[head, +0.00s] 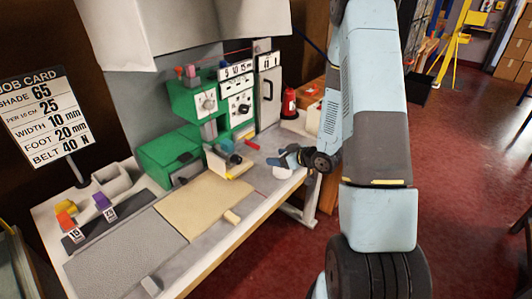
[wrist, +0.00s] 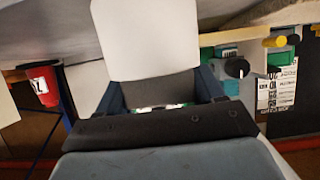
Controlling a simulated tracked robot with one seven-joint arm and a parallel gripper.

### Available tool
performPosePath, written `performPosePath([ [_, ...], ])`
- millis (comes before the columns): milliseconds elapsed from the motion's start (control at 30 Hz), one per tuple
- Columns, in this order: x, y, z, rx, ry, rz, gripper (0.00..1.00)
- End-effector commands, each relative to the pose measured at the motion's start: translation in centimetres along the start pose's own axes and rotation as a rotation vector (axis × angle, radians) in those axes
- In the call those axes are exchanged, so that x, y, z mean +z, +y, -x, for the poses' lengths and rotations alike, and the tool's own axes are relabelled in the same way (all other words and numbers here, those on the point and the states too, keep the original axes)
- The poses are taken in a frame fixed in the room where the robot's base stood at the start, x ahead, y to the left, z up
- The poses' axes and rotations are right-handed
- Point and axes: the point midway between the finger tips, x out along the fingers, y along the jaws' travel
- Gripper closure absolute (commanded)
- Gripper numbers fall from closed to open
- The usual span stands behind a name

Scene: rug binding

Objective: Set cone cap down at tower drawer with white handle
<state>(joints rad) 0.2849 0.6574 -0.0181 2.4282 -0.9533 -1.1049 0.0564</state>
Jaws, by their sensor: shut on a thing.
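My gripper (head: 288,160) is over the right end of the workbench in the head view. In the wrist view its two blue fingers (wrist: 160,92) are closed on the sides of a pale, smooth piece, which I take to be the cone cap (wrist: 145,40). A small white rounded part (head: 282,173) shows just under the fingers in the head view and looks like the same piece. It seems to be above the bench; whether it touches is unclear. I cannot pick out a drawer with a white handle in either view.
A green machine (head: 205,105) with dials stands at the back of the bench (head: 145,225). A beige board (head: 205,205) and a grey mat (head: 110,255) lie in front. A job card (head: 40,115) stands left. A red container (head: 289,103) stands behind my arm. Red floor is open at right.

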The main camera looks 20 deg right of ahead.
Motion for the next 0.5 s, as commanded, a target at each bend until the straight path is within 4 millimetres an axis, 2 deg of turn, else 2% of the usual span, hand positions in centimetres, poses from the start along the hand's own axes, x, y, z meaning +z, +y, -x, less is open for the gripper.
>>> performPosePath([
  [100, -0.8, -0.1, -1.6, -0.002, 0.000, 0.001, 0.67],
  [367, -1.4, -0.1, -3.0, -0.002, 0.001, 0.002, 0.67],
  [500, -2.2, -0.1, -4.6, -0.003, 0.001, 0.002, 0.67],
])
